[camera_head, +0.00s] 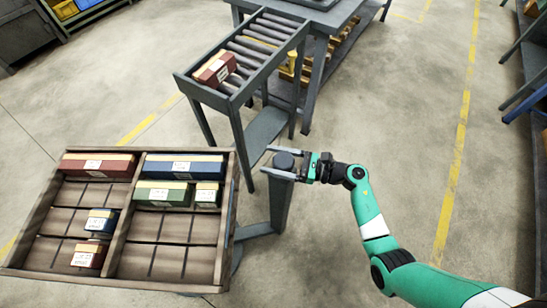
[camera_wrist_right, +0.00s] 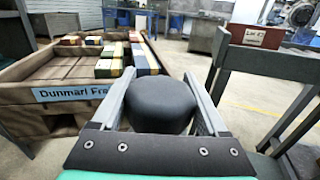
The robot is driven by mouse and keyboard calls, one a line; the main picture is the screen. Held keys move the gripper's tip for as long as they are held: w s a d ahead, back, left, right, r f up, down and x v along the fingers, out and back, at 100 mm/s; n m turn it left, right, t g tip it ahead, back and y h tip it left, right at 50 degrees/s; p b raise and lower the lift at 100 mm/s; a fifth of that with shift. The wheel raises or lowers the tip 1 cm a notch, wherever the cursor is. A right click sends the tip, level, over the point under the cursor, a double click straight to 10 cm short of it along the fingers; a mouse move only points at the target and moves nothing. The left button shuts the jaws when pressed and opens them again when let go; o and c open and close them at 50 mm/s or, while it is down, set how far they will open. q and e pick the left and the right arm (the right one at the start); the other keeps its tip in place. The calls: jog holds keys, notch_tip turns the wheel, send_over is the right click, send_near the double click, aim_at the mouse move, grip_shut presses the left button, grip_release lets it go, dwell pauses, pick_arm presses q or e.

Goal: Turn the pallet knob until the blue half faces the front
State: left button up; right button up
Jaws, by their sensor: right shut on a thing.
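The dark round knob (camera_head: 284,158) sits on top of a grey post just right of the pallet. My right gripper (camera_head: 275,160) is shut on the knob, with one finger on each side of it. The knob also shows between the fingers in the right wrist view (camera_wrist_right: 163,103). The wooden pallet (camera_head: 122,220) is a divided tray with red, blue and green boxes in it. My left gripper is not in view.
A roller conveyor (camera_head: 252,55) with a red box (camera_head: 214,69) on it stands behind the knob. Grey conveyor legs are close by on the right of the wrist view. Open concrete floor lies right of my right arm, with a yellow line (camera_head: 455,150).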

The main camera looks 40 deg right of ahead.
aim_at(281, 154)
jog(key=m+t+h, duration=0.1)
jog(key=h, duration=0.1)
jog(key=m+h+p, duration=0.1)
jog(key=shift+d+r+m+t+h+p, duration=0.15)
jog(key=shift+m+t+h+p, duration=0.15)
jog(key=shift+t+h, duration=0.1)
jog(key=m+h, duration=0.1)
jog(key=h, duration=0.1)
jog(key=m+t+h+p, duration=0.1)
jog(key=h, duration=0.1)
jog(key=shift+w+d+m, duration=0.15)
jog(key=shift+d+m, duration=0.15)
jog(key=shift+d+m+h, duration=0.3)
jog(key=shift+m+h, duration=0.6)
jog(key=shift+h, duration=0.5)
jog(key=shift+d+m+h, duration=0.25)
jog(key=shift+m+h, duration=0.65)
jog(key=shift+h, duration=0.5)
jog(key=shift+d+m+g+h+p, duration=0.2)
jog(key=shift+m+g+h, duration=0.45)
jog(key=shift+m+h, duration=0.5)
jog(key=shift+d+m+g+h+p, duration=0.1)
jog(key=shift+d+m+g+h, duration=0.15)
jog(key=shift+m+g+h, duration=0.9)
jog(key=shift+f+n+t+h, duration=0.2)
jog(key=shift+n+t+h, duration=0.15)
jog(key=shift+h, duration=0.25)
jog(key=shift+s, duration=0.2)
jog(key=o, duration=1.3)
jog(key=shift+c, duration=0.2)
